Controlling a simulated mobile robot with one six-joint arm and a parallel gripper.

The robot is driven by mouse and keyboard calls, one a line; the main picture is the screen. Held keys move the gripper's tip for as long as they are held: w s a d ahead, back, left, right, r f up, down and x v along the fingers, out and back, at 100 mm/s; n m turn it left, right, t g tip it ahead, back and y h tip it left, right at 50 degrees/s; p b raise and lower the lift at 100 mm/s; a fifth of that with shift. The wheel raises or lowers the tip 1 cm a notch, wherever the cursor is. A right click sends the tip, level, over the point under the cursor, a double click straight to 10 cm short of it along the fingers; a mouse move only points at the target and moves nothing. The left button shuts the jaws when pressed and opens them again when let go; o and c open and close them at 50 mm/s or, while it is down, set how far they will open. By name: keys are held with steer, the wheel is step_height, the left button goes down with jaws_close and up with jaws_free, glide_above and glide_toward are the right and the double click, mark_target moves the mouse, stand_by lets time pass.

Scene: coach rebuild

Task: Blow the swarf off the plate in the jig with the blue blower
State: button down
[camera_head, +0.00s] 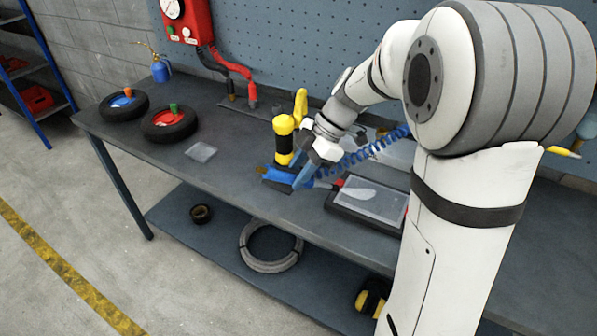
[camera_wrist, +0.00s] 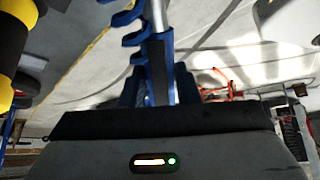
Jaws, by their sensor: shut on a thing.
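My gripper (camera_head: 302,176) is low over the middle of the bench, shut on the blue blower (camera_wrist: 158,62). The blower's coiled blue hose (camera_head: 378,146) runs up to the right behind my arm. In the wrist view a silver tube stands out from the blower between my fingers, with hose coils beside it. The jig (camera_head: 345,212) is a dark frame just right of my gripper, with a pale grey plate (camera_head: 385,203) in it. A whitish patch lies on the plate; I cannot tell single swarf pieces. My arm covers the jig's right end.
A yellow and black upright tool (camera_head: 283,140) stands close left of my gripper and also shows in the wrist view (camera_wrist: 12,45). Two wheels (camera_head: 170,124) and a small clear sheet (camera_head: 201,151) lie farther left. A pegboard (camera_head: 300,40) closes the back.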

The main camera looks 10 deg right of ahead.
steer(key=shift+w+a, duration=0.15)
steer(key=shift+w, duration=0.3)
stand_by(1.1)
stand_by(0.3)
steer(key=c, duration=1.6)
jaws_free()
jaws_close()
steer(key=shift+r, duration=0.1)
steer(key=shift+r+p, duration=1.15)
steer(key=shift+r, duration=1.75)
